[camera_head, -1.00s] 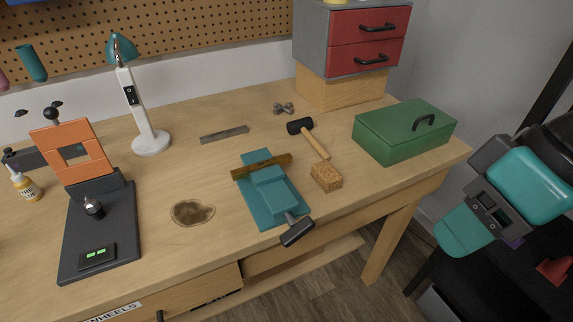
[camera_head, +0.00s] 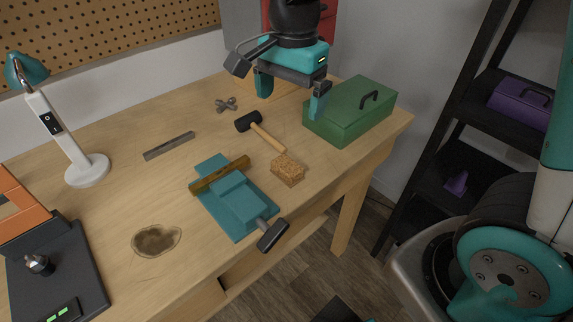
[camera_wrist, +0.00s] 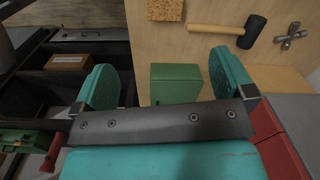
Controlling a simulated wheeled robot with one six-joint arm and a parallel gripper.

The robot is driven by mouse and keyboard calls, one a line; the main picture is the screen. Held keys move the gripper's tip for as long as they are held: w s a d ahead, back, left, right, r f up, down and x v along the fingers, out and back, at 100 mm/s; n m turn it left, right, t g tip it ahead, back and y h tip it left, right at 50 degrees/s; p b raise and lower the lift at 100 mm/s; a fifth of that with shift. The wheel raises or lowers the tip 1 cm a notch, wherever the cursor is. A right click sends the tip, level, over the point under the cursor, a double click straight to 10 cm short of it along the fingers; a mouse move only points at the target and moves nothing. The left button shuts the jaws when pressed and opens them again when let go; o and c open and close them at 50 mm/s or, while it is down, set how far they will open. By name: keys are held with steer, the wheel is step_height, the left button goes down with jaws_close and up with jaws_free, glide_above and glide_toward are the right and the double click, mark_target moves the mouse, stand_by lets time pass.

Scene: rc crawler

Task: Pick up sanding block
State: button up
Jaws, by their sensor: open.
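The sanding block is most likely the speckled tan-brown block (camera_head: 288,170) on the workbench, right of the teal vise and by the end of the mallet handle. It also shows at the top of the wrist view (camera_wrist: 165,9). My gripper (camera_head: 291,97) is open and empty, above the back right of the bench near the green toolbox. In the wrist view, the gripper fingers (camera_wrist: 163,82) are spread apart, with the green toolbox between and beyond them. The block is apart from the fingers, nothing covering it.
A black-headed mallet (camera_head: 262,131) lies just behind the block. The green toolbox (camera_head: 345,118) stands to its right. The teal vise (camera_head: 233,199) with a brown bar is to its left. A metal bar (camera_head: 169,146) and a dark shelf rack (camera_head: 445,130) are farther out.

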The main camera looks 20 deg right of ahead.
steer(key=w+m, duration=0.1)
steer(key=m, duration=0.1)
steer(key=p, duration=0.1)
glide_above(287, 164)
steer(key=shift+m, duration=0.3)
steer(key=f, duration=1.2)
steer(key=shift+w+d+f, duration=0.15)
steer(key=shift+d+f, duration=0.1)
steer(key=shift+d, duration=0.05)
steer(key=shift+s+a+f+p, duration=0.15)
steer(key=shift+f+p, duration=0.15)
steer(key=shift+f, duration=1.05)
steer(key=shift+s+a+f+p, duration=0.15)
steer(key=shift+f+p, duration=0.1)
steer(key=shift+f, duration=1.1)
steer(key=shift+w, duration=0.15)
steer(key=c, duration=1)
